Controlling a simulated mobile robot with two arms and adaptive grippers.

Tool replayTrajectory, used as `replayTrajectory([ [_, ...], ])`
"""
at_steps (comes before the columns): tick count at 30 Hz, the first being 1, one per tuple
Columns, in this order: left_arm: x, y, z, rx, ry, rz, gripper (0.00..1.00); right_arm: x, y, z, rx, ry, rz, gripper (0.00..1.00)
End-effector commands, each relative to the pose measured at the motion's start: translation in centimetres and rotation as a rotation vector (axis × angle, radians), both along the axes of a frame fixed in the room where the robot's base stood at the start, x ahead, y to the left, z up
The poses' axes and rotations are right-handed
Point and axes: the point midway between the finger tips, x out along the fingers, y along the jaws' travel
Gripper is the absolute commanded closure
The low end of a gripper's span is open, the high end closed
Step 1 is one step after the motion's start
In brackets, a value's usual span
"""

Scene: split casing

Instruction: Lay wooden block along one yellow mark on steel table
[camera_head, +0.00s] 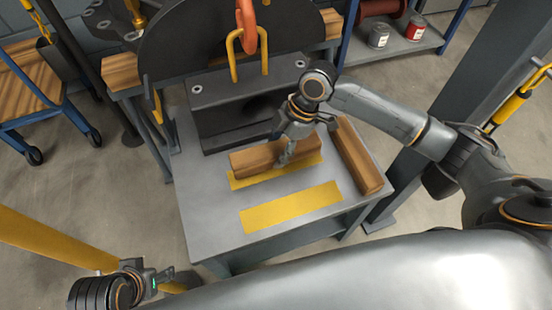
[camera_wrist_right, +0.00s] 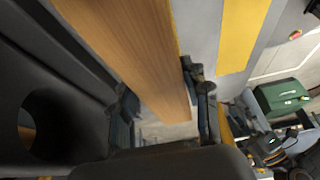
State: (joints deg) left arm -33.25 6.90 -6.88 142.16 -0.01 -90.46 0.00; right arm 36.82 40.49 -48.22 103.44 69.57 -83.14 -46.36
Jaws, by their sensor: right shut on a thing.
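A wooden block (camera_head: 252,160) lies lengthwise along the back edge of the rear yellow mark (camera_head: 245,180) on the steel table (camera_head: 205,215). A strip of that mark shows in front of it; I cannot tell whether the block touches the table. My right gripper (camera_head: 286,155) is shut on this block near its right part. In the right wrist view the block (camera_wrist_right: 140,55) runs between the two fingers (camera_wrist_right: 160,108). The front yellow mark (camera_head: 290,207) is bare. My left gripper (camera_head: 163,279) is at the lower left, off the table, its jaw state unclear.
A second wooden block (camera_head: 357,158) lies along the table's right side. A dark casing half (camera_head: 225,115) with yellow handles (camera_head: 250,55) stands behind the held block. A red hook (camera_head: 245,30) hangs above. The table's front left is clear.

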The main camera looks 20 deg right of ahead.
Motion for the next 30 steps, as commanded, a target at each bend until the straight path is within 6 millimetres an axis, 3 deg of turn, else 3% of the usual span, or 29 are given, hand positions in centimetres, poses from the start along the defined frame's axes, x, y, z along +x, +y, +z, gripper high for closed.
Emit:
replayTrajectory([
  [2,0.1,0.0,-0.5,-0.001,-0.004,0.0,0.51,-0.1,0.6,-1.0,0.002,0.001,0.001,0.99],
  [6,3.5,-1.0,0.3,-0.033,-0.159,-0.013,0.51,-0.1,0.5,-2.3,0.001,-0.001,0.0,0.99],
  [12,6.4,-2.0,1.4,-0.063,-0.3,-0.025,0.51,-0.1,0.5,-3.5,0.001,-0.001,0.002,0.99],
  [23,6.8,-2.1,1.8,-0.067,-0.322,-0.026,0.51,-0.1,0.5,-3.6,0.001,-0.001,0.002,0.99],
  [24,6.7,-2.1,1.7,-0.067,-0.321,-0.026,0.51,-0.2,0.4,-3.7,0.0,0.001,0.001,0.49],
  [27,6.7,-2.1,1.7,-0.067,-0.321,-0.026,0.51,-0.2,0.4,-3.7,0.0,0.001,0.001,0.31],
  [30,6.7,-2.1,1.7,-0.067,-0.321,-0.026,0.51,-0.2,0.4,-3.7,0.0,0.001,0.001,0.31],
])
